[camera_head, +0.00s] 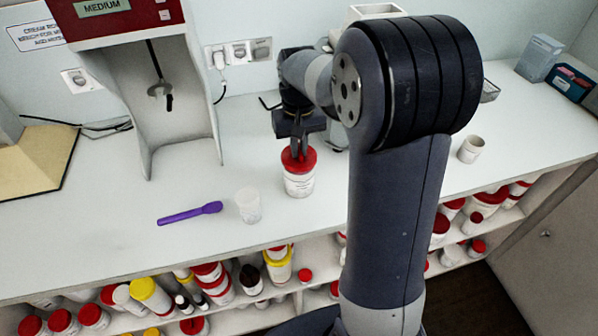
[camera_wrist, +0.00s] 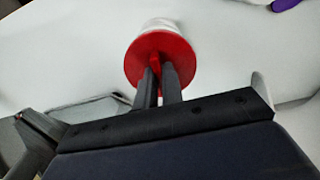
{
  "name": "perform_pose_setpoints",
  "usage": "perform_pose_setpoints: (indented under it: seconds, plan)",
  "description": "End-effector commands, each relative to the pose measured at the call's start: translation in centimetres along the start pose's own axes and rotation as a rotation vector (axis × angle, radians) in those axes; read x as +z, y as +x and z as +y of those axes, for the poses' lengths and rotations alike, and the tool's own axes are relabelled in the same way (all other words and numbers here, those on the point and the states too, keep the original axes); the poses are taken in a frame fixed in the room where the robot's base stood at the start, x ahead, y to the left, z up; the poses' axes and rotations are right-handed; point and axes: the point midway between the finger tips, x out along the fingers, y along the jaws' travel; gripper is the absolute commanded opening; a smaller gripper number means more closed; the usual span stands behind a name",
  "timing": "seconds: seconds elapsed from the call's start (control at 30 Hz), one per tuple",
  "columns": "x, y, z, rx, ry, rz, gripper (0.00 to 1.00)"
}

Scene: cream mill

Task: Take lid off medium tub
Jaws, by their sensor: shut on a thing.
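The medium tub (camera_head: 299,184) is a white tub with a printed label, standing upright on the white counter. Its red lid (camera_head: 298,158) sits on top of it. My gripper (camera_head: 298,154) points down over the tub, shut at the lid's top. In the wrist view my gripper (camera_wrist: 160,82) has its two fingers close together on the middle of the red lid (camera_wrist: 152,56), with a sliver of red between them. White tub wall (camera_wrist: 163,25) shows beyond the lid. The part the fingers grip is mostly hidden by them.
A red-topped mixer (camera_head: 125,30) stands further left. A small white cup (camera_head: 471,149) is at right. Shelves below hold several lidded tubs. The front counter at left is clear.

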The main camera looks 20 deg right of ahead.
Motion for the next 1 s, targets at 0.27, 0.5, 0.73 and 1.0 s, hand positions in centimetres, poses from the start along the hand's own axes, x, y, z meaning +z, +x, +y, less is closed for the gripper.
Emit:
perform_pose_setpoints:
  seconds: [0.27, 0.5, 0.73, 1.0]
  plan:
    - [0.0, -0.9, 0.0, 0.0, 0.0, 0.001, 0.0]
    - [0.0, -2.7, 0.0, 0.0, 0.0, 0.001, 0.0]
    - [0.0, -3.0, 0.0, 0.0, 0.0, 0.0, 0.0]
    - [-0.4, -2.6, 0.0, 0.0, 0.0, 0.001, 0.0]
